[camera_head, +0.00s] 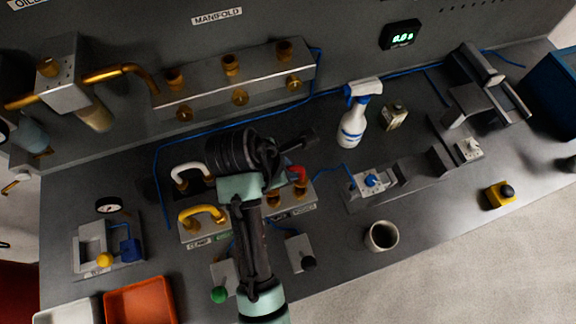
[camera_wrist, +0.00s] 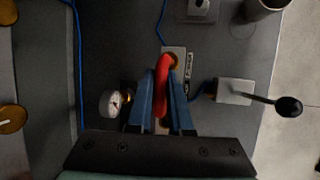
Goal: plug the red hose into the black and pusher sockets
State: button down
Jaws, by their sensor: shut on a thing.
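The red hose (camera_wrist: 163,88) is a short curved piece, held between the blue fingers of my gripper (camera_wrist: 165,82) in the wrist view. In the head view part of the red hose (camera_head: 298,174) shows just right of my arm, over a grey socket block (camera_head: 299,203) with brass fittings. My arm covers the left part of that block, and the hose's far end is hidden. The block (camera_wrist: 174,53) also shows under the hose in the wrist view, with a label along its side, too small to read. I cannot tell whether either hose end is seated in a socket.
A yellow hose (camera_head: 201,212) and a white hose (camera_head: 189,170) arch left of my arm. Levers with a green knob (camera_head: 219,295) and a black knob (camera_head: 309,263) stand in front. A spray bottle (camera_head: 354,118) and a cup (camera_head: 382,236) are to the right. A gauge (camera_wrist: 113,102) sits beside the fingers.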

jog(key=shift+r+p, duration=0.25)
jog(key=shift+p, duration=0.5)
jog(key=shift+p, duration=0.9)
jog(key=shift+d+f, duration=0.1)
jog(key=shift+f, duration=0.1)
jog(key=shift+a, duration=0.2)
